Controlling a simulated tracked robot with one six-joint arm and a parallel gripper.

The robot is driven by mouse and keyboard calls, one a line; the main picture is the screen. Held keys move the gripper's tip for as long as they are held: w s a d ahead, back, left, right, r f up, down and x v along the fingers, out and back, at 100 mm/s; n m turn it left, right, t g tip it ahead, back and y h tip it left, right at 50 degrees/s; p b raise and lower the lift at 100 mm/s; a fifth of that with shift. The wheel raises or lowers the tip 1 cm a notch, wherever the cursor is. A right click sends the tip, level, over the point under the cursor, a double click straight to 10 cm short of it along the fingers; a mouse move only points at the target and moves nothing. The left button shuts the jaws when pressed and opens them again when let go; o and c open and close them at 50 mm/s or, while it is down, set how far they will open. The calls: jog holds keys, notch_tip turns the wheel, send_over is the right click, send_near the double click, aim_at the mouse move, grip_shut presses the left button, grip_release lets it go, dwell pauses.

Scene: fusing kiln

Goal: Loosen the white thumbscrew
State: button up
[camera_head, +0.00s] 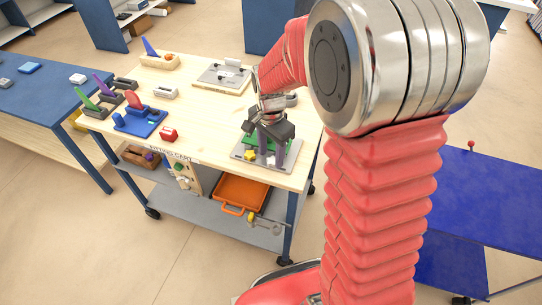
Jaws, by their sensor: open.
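A grey plate fixture (240,153) with a green part on it lies near the front right corner of the wooden cart top. A small white piece (271,161), seemingly the white thumbscrew, shows at the front of the fixture, right of a yellow knob (250,155). My gripper (272,152) points down over the fixture with its dark jaws open. Its fingertips are close to the white piece; I cannot tell whether they touch it. The jaws and wrist hide much of the green part.
An orange tray (240,192) sits on the shelf below. A blue table (490,205) stands right.

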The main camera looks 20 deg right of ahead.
jog(key=shift+f, duration=0.8)
jog(key=shift+c, duration=0.2)
jog(key=c, duration=1)
jog(key=shift+n, duration=0.4)
jog(key=n, duration=0.5)
jog(key=shift+n, duration=0.4)
jog(key=n, duration=0.3)
jog(key=shift+s+d+n, duration=0.1)
jog(key=shift+n, duration=0.3)
jog(key=shift+d+n, duration=0.1)
jog(key=shift+n, duration=1.7)
